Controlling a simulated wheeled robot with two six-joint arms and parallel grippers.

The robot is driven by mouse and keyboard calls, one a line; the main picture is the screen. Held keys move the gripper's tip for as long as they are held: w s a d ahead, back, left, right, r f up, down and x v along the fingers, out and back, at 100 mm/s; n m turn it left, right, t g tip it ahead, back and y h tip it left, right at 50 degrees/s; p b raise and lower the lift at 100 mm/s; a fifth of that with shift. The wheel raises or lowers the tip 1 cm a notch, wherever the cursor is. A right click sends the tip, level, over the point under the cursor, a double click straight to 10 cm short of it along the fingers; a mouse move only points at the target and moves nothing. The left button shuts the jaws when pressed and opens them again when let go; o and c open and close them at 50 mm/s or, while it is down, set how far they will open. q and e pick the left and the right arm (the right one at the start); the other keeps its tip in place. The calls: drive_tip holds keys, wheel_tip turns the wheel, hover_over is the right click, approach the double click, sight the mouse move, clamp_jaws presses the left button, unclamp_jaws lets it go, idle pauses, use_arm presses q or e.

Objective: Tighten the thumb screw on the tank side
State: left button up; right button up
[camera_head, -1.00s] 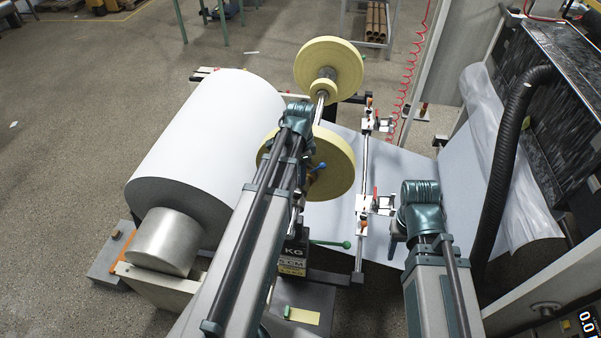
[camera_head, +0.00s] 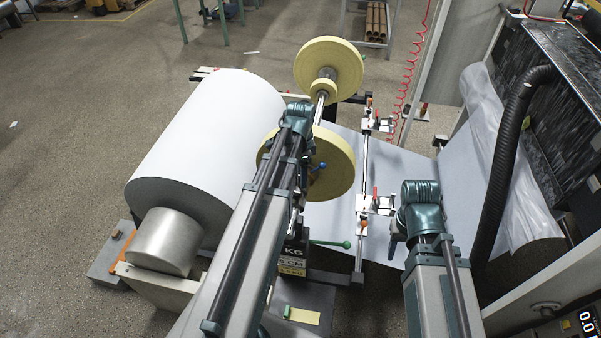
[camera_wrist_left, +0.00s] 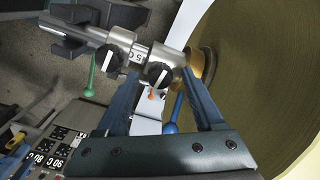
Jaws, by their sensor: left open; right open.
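In the left wrist view, my left gripper (camera_wrist_left: 162,82) is open. Its two fingers point toward a metal collar on a shaft. A black knob with a white bar, which looks like a thumb screw (camera_wrist_left: 158,74), shows between the fingertips; I cannot tell whether they touch it. A second similar black knob (camera_wrist_left: 111,59) is to its left, outside the fingers. I cannot tell which one is the tank side screw. In the head view, my left arm hides these knobs and most of the left gripper. My right gripper (camera_head: 394,240) is open and empty beside the clamps at right.
A yellow roll (camera_head: 335,165) stands close beside my left gripper, with another yellow roll (camera_head: 328,65) farther back. The large white paper roll (camera_head: 205,150) is left of my arm. A green-knobbed lever (camera_head: 330,243) and a black hose (camera_head: 500,170) are nearby.

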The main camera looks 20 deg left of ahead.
use_arm(q)
drive_tip(key=shift+r, duration=0.15)
wheel_tip(320, 180, up, 14)
drive_tip(key=p, duration=1.3)
drive_tip(key=shift+f+p, duration=0.25)
drive_tip(key=shift+p, duration=0.15)
drive_tip(key=s+d+f+n+b, duration=0.2)
drive_tip(key=s+d+f+b, duration=0.2)
drive_tip(key=d, duration=0.3)
drive_tip(key=s+d+f+n+b, duration=0.2)
drive_tip(key=s+d+f+b, duration=0.3)
drive_tip(key=d+f+b, duration=0.1)
drive_tip(key=s+d+f+n+y+b, duration=0.1)
drive_tip(key=s+d+f+b, duration=0.3)
drive_tip(key=d, duration=0.5)
wheel_tip(320, 180, down, 2)
drive_tip(key=shift+s+f+n+b, duration=0.1)
drive_tip(key=shift+s+n+b, duration=0.3)
drive_tip(key=shift+b, duration=0.8)
